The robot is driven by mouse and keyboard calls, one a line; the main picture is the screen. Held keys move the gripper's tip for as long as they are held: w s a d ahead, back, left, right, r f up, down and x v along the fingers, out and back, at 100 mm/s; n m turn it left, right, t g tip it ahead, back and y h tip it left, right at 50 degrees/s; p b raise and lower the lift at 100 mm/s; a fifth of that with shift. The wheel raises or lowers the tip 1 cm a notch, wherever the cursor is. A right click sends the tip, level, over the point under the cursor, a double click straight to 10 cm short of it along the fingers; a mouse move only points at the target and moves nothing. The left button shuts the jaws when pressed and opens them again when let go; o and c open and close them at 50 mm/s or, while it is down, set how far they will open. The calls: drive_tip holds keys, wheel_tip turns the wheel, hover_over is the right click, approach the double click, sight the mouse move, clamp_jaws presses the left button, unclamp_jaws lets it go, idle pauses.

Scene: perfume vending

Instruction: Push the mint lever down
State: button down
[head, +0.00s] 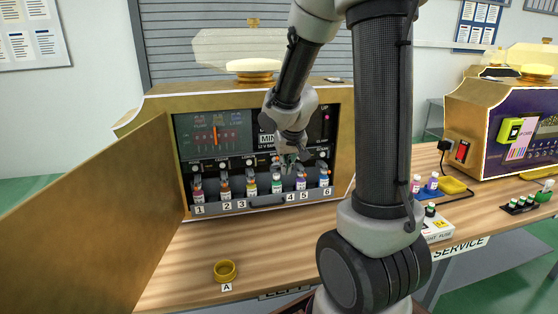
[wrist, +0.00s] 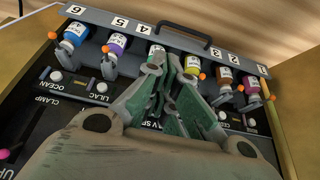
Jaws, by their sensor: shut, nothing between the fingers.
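The machine's rack holds a row of small bottles numbered 1 to 6. The green-labelled bottle (head: 276,187) stands at number 4; its top edge also shows in the wrist view (wrist: 156,49), partly behind my fingers. My gripper (head: 290,161) is in front of the panel, just above the bottle row near numbers 4 and 5. In the wrist view my gripper (wrist: 170,66) is shut and empty, its fingertips at slot 4. The other slots show grey clamps with orange knobs. The mint lever and its label are hidden behind my fingers, so I cannot tell its position or any contact.
An open gold door (head: 95,215) stands left of the machine. Bottles and a second machine (head: 510,120) stand right.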

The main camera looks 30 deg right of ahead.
drive_tip(key=v, duration=0.8)
drive_tip(key=shift+w+r, duration=0.25)
